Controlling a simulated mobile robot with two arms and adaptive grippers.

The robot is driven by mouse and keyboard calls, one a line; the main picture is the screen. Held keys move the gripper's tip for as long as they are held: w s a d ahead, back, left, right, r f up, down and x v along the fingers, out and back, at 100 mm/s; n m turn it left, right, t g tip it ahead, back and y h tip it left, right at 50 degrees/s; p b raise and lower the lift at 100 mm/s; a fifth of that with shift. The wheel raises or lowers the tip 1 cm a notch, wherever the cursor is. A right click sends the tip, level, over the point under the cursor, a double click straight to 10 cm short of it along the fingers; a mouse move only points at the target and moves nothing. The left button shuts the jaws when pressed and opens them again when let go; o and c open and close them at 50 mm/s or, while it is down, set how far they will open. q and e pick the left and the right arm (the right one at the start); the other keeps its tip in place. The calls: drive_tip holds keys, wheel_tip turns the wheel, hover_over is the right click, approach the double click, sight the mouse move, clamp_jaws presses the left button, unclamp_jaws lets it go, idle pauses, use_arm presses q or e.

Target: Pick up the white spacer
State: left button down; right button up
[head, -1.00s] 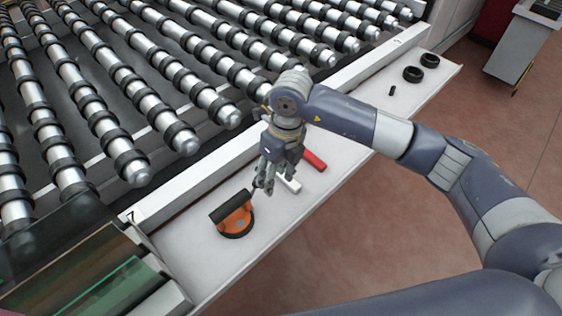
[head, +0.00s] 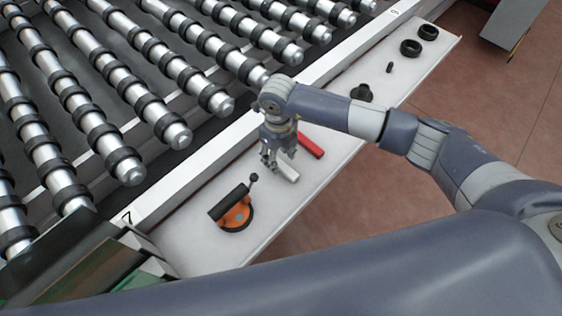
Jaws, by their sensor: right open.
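The white spacer (head: 288,172) is a small pale bar lying on the white ledge (head: 199,238), partly hidden behind my right gripper. My right gripper (head: 270,163) points down over the spacer's near-left end. It is open; I cannot tell whether its fingers touch the spacer. My left gripper does not show.
A red bar (head: 310,146) lies just right of the spacer. An orange and black suction cup with a lever (head: 237,216) is to the left. Black rings (head: 411,47) and small black parts (head: 362,93) sit farther along the ledge. A roller conveyor (head: 120,160) borders it.

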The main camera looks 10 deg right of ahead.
drive_tip(key=shift+s+f, duration=0.1)
drive_tip(key=shift+f, duration=0.95)
drive_tip(key=c, duration=1)
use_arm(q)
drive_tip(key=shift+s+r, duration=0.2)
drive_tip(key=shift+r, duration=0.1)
use_arm(e)
drive_tip(key=shift+o, duration=0.2)
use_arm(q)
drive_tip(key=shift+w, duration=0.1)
